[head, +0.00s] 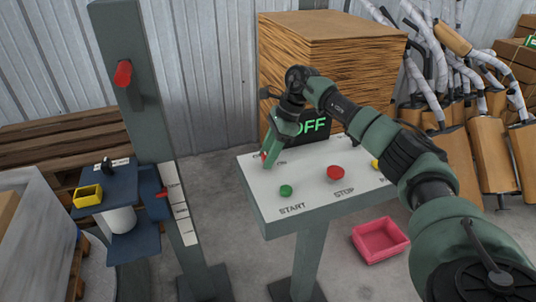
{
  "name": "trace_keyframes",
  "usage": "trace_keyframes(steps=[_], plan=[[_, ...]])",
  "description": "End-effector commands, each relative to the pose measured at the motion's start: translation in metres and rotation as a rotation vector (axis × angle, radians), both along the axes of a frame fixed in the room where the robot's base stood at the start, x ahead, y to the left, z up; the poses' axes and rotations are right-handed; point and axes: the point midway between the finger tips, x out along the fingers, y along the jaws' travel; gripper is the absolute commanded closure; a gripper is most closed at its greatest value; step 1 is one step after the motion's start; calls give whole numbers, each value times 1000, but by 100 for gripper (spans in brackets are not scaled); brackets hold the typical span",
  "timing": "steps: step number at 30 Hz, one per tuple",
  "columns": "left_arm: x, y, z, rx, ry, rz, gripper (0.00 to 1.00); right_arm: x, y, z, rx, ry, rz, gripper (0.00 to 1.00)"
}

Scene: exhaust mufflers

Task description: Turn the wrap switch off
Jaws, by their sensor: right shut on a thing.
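A grey console (262,205) stands in the middle with a pale sloped top. A small red switch (264,156) sits at its far left corner, mostly hidden by my right gripper (267,160). My right gripper is shut on this switch, reaching in from the right. I cannot read the label beside it or tell the switch's exact position. A dark display (312,126) behind the gripper reads OFF in green, partly covered by my arm. My left gripper is not in view.
The console also has a green START button (286,190), a red STOP button (335,173) and a yellow button (377,164). A grey post (140,115) with a red lever (122,74) stands left. A pink bin (380,240) lies on the floor right.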

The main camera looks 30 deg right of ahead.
Motion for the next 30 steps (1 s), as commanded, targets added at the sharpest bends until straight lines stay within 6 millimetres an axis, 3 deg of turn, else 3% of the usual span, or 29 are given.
trace_keyframes(steps=[9,25,26,28,30], plan=[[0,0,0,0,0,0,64,2,-1,2,-1,-4,112,100],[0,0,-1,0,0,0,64,2,-2,2,-3,-6,135,100],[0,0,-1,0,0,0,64,2,-2,2,-3,-6,135,56],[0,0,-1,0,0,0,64,1,-2,2,-2,-4,134,40],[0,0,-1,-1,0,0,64,1,-1,1,-2,-4,134,40]])
